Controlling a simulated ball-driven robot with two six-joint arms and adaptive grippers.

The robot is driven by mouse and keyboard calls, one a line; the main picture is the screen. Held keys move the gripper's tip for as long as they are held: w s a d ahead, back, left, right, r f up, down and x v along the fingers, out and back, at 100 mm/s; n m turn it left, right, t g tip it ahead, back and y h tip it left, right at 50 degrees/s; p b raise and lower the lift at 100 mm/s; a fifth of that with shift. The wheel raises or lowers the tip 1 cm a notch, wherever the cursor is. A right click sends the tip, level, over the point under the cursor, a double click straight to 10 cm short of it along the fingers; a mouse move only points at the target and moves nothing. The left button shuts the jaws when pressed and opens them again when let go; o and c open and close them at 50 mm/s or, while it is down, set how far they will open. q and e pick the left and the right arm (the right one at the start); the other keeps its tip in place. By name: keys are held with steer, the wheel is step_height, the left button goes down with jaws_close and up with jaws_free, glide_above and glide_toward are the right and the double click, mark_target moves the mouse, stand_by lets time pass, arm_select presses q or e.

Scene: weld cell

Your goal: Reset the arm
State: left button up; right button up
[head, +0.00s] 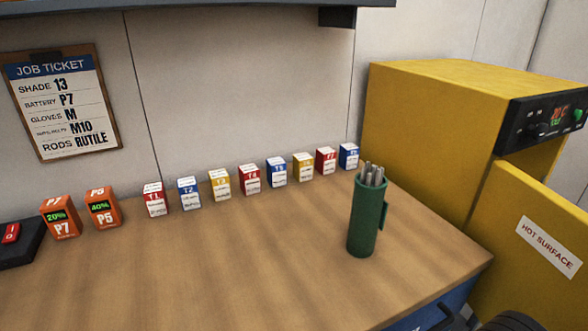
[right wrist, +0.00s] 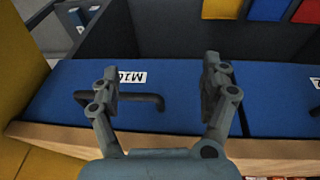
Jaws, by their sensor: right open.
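My right gripper (right wrist: 162,88) is open and empty in the right wrist view. Its two fingers are spread in front of a blue drawer (right wrist: 60,98) with a white label that seems to read M10, upside down. The drawer's dark bar handle (right wrist: 142,104) lies partly behind the left finger and reaches into the gap between the fingers. I cannot tell whether a finger touches it. In the head view a dark part, perhaps of my right arm, shows at the bottom right edge. My left gripper is in neither view.
On the wooden bench (head: 290,270) stand orange batteries (head: 61,217), a row of small boxes (head: 219,185) and a green canister (head: 366,217) with grey rods. A yellow oven (head: 430,120) with its door marked HOT SURFACE (head: 510,285) is on the right. A job ticket (head: 65,105) hangs on the wall.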

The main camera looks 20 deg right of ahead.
steer(key=s+d+f+g+b, duration=0.1)
steer(key=s+f+b, duration=0.25)
steer(key=f, duration=0.95)
steer(key=s+d+f+b, duration=0.1)
steer(key=s+f+b, duration=0.3)
steer(key=f, duration=1)
steer(key=s+f+g+b, duration=0.1)
steer(key=s+f+b, duration=0.2)
steer(key=s+f, duration=1)
steer(key=shift+s+b, duration=0.4)
steer(key=shift+s, duration=0.05)
steer(key=shift+s+d, duration=0.1)
steer(key=shift+s, duration=0.15)
steer(key=shift+c, duration=0.3)
